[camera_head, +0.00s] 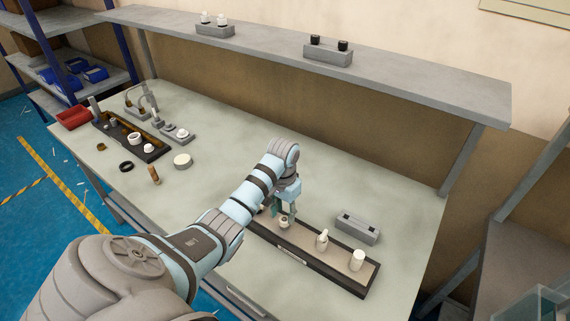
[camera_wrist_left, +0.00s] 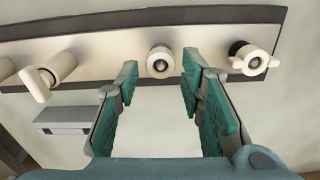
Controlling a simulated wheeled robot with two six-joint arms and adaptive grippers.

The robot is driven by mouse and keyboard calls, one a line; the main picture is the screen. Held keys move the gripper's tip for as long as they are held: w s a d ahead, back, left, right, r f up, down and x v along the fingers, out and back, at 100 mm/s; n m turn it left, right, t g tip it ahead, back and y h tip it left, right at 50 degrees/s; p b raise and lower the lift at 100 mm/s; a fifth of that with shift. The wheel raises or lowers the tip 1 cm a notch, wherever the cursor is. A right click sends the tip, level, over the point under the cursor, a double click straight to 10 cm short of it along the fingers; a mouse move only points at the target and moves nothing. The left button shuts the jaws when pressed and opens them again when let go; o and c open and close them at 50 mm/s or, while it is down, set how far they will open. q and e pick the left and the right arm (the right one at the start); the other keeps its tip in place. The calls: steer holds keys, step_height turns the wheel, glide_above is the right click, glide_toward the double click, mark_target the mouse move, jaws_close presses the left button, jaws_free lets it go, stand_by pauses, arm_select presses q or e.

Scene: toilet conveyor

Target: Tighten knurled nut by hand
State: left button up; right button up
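My left gripper (camera_head: 287,210) is over the left part of a long dark-edged tray (camera_head: 365,292) on the table. In the left wrist view its green-padded fingers (camera_wrist_left: 161,75) are open and apart. A cream round fitting with a dark centre (camera_wrist_left: 160,62) shows between and just beyond the fingertips. It looks like the nut, but knurling is too small to make out. It also shows below the gripper in the head view (camera_head: 285,222). I cannot tell whether the fingers touch it. My right gripper is not in view.
On the tray are a winged fitting (camera_wrist_left: 252,60), a valve-like fitting (camera_head: 321,240) and a cream cylinder (camera_head: 357,259). A grey two-hole block (camera_head: 357,228) lies behind it. Another dark tray (camera_head: 151,153) with parts stands at left. A shelf (camera_head: 400,82) spans the back. The middle table is clear.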

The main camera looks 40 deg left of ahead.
mark_target(284, 219)
arm_select(q)
steer(key=n, duration=0.5)
steer(key=shift+d, duration=0.1)
steer(key=shift+f, duration=0.15)
steer(key=shift+f, duration=1.4)
steer(key=c, duration=0.8)
steer(key=shift+r+m, duration=0.1)
steer(key=shift+m, duration=1)
steer(key=o, duration=0.7)
steer(key=shift+w+m, duration=0.1)
steer(key=shift+m, duration=0.6)
